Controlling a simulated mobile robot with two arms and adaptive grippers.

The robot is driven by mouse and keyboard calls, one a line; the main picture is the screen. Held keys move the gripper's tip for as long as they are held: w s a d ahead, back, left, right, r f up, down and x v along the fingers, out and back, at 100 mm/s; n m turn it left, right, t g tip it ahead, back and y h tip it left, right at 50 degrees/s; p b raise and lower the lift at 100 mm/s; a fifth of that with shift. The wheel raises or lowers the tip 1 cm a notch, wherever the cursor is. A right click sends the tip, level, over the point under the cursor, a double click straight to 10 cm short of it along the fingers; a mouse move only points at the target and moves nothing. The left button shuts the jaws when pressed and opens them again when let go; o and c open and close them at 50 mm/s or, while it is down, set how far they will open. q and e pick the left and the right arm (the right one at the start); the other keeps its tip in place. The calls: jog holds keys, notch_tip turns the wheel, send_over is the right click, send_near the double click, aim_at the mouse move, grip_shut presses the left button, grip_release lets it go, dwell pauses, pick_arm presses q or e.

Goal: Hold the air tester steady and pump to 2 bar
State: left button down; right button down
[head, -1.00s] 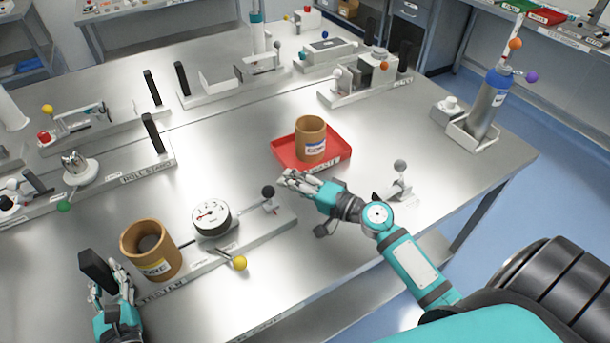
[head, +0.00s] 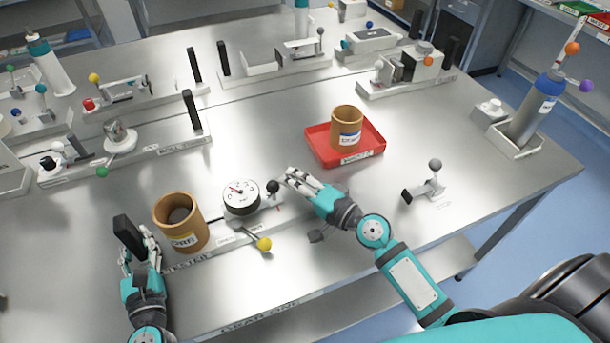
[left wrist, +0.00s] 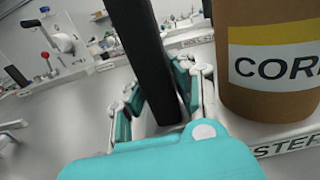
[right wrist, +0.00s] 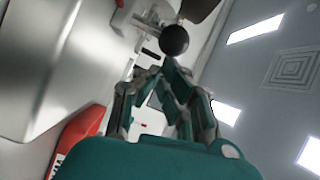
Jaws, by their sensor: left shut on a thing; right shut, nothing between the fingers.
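The air tester is a long low base with a round white dial gauge (head: 241,197), a brown core (head: 181,222) at its left end and a black ball knob (head: 272,187) at its right. The needle's reading is too small to tell. My left gripper (head: 138,240) is shut on the black upright handle (head: 128,236) at the tester's left end. That handle stands between the fingers in the left wrist view (left wrist: 150,60). My right gripper (head: 291,178) is shut and empty, its fingertips just right of the black knob. The knob shows beyond the fingers in the right wrist view (right wrist: 174,40).
A yellow-knobbed lever (head: 263,243) sticks out at the tester's front. A red tray (head: 372,142) with another brown core (head: 346,128) stands behind my right gripper. A small grey-knobbed stand (head: 432,182) is to the right. Other fixtures line the back.

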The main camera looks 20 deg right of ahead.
jog(key=d, duration=0.4)
jog(key=shift+w+d+r, duration=0.1)
jog(key=shift+w+r, duration=0.2)
jog(key=shift+r, duration=0.05)
jog(key=shift+s+d+r+n+g+y, duration=0.65)
jog(key=shift+s+d+g, duration=0.45)
jog(key=shift+s+d, duration=2.95)
jog(key=w+a, duration=0.4)
jog(key=a, duration=0.1)
jog(key=w+a+f, duration=0.1)
jog(key=w+a, duration=0.1)
jog(key=a, duration=0.1)
jog(key=shift+w+a+f, duration=0.1)
jog(key=shift+w+a, duration=0.05)
jog(key=shift+a, duration=0.05)
jog(key=shift+a+f, duration=0.15)
jog(key=shift+a, duration=0.4)
jog(key=shift+a+f, duration=0.15)
jog(key=shift+a, duration=0.4)
jog(key=shift+w+a+f, duration=0.1)
jog(key=shift+a, duration=0.5)
